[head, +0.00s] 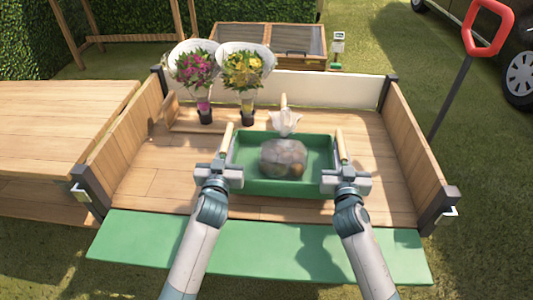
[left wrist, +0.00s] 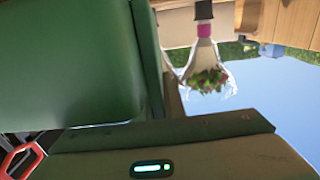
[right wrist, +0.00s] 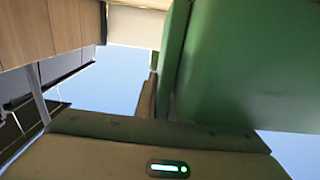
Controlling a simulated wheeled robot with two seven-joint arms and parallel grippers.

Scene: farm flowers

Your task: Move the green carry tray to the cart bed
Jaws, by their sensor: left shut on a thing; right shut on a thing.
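The green carry tray (head: 285,188) is level between my two grippers, over the wooden cart bed (head: 150,185). I cannot tell whether its underside touches the planks. A clear-wrapped lumpy bundle (head: 283,158) lies in the tray. My left gripper (head: 226,165) is shut on the tray's left side, and my right gripper (head: 342,168) is shut on its right side. The tray's green wall fills much of the left wrist view (left wrist: 70,65) and right wrist view (right wrist: 240,65). The fingertips are hidden in the wrist views.
A pink bouquet (head: 198,68) and a yellow bouquet (head: 243,70) stand at the bed's far left. A white bundle (head: 286,122) is just behind the tray. Wooden side walls (head: 410,140) flank the bed. The green tailgate (head: 260,245) is lowered in front. Bare planks show left and right.

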